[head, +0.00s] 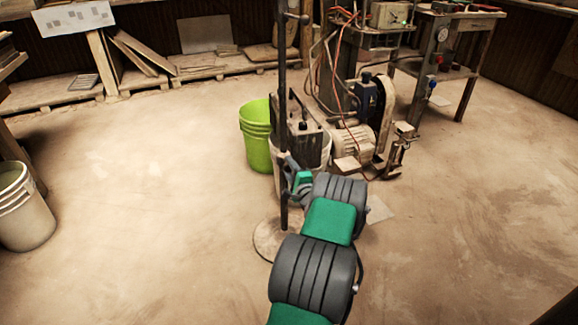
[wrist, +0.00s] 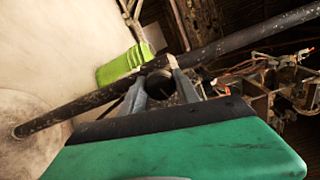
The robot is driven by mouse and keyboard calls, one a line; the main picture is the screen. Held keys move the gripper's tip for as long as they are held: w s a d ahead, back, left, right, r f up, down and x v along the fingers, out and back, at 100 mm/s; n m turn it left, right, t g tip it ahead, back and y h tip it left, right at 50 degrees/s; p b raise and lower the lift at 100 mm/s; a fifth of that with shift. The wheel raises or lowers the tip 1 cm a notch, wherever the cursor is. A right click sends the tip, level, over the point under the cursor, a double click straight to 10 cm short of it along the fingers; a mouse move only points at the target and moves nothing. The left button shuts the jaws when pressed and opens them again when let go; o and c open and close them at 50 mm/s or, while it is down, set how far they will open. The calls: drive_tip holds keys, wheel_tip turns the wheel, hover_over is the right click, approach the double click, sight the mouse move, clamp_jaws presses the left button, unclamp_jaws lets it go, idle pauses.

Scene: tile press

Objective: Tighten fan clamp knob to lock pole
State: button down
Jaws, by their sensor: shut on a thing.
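A dark, scuffed pole (head: 282,90) stands upright on a round, dusty base plate (head: 266,245). In the wrist view the pole (wrist: 90,100) runs diagonally across the picture. My gripper (head: 289,163) reaches the pole from the right, at about its lower middle. In the wrist view its two grey fingers (wrist: 158,76) are closed on either side of a dark round knob (wrist: 160,87) beside the pole. The knob's far side and its join to the pole are hidden. I cannot make out a fan in either view.
A lime green bucket (head: 257,140) stands just behind the pole. A motor with a belt wheel (head: 357,138) and hoses is at its right, with a workbench (head: 445,50) behind. A pale bucket (head: 22,210) stands at the left.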

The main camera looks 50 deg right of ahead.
drive_tip(key=shift+m+p, duration=0.45)
drive_tip(key=shift+m, duration=1.15)
drive_tip(key=c, duration=0.9)
unclamp_jaws()
drive_tip(key=shift+s, duration=0.1)
drive_tip(key=p+v, duration=0.2)
drive_tip(key=v, duration=0.5)
drive_tip(key=shift+s+a, duration=0.2)
drive_tip(key=shift+s, duration=0.1)
